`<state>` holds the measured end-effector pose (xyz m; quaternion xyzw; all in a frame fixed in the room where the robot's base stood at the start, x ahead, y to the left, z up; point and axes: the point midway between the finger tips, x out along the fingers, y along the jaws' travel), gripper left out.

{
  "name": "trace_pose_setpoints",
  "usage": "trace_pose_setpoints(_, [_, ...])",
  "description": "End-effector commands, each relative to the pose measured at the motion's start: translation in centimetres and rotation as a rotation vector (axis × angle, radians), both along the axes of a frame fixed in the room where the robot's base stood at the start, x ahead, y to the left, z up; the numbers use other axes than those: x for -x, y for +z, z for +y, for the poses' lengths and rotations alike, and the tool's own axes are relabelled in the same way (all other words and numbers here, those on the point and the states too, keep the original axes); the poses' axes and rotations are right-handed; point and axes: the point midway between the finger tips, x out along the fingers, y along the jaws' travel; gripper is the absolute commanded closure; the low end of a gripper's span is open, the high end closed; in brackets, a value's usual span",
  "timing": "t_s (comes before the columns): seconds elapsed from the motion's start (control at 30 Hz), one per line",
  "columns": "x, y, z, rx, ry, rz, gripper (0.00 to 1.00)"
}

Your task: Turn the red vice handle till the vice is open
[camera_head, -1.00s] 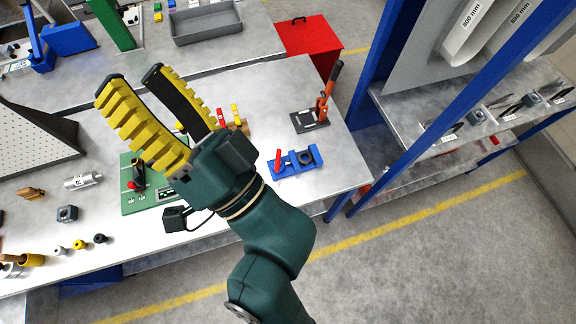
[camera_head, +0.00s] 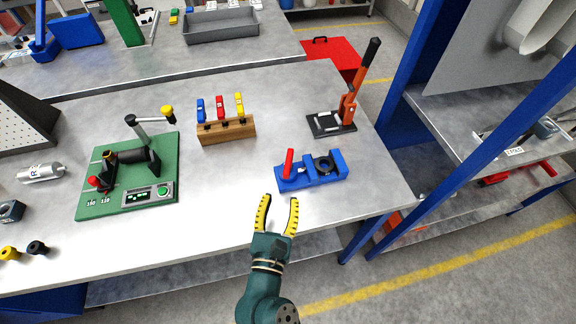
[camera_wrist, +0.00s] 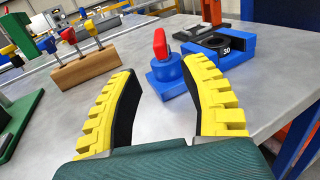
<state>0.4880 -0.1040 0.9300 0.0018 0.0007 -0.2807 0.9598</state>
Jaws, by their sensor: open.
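The blue vice (camera_head: 322,172) stands on the grey bench near its front right part. Its red handle (camera_head: 289,163) sticks up at the vice's left end. A dark round part with a number on it sits in the vice body. In the wrist view the red handle (camera_wrist: 160,44) stands upright on a round blue knob, and the vice (camera_wrist: 228,45) extends to the right behind it. My gripper (camera_head: 278,199) is open and empty at the bench's front edge, short of the vice. In the wrist view the handle shows between the yellow fingers, apart from both.
A wooden block (camera_head: 226,132) with blue, red and yellow handles stands left of the vice. A green board (camera_head: 125,185) with a device lies further left. An orange lever press (camera_head: 347,110) stands behind the vice. A blue rack post (camera_head: 400,90) rises at right.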

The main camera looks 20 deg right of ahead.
Motion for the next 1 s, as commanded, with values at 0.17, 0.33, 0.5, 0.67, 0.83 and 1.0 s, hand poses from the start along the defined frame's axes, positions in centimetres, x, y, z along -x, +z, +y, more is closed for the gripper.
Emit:
trace_pose_setpoints(0.17, [-3.8, -0.1, -2.5, 0.001, -0.003, -0.003, 0.55])
trace_pose_setpoints(0.33, [-7.0, -0.1, -4.6, 0.003, -0.002, -0.003, 0.55])
trace_pose_setpoints(0.5, [-9.0, -0.1, -5.7, 0.004, 0.001, -0.001, 0.55])
trace_pose_setpoints(0.67, [-9.4, 0.0, -6.0, 0.003, 0.001, 0.001, 0.55])
trace_pose_setpoints(0.83, [-9.4, 0.0, -6.0, 0.003, 0.001, 0.001, 0.55])
trace_pose_setpoints(1.0, [-9.4, 0.0, -6.0, 0.004, 0.001, 0.000, 0.85])
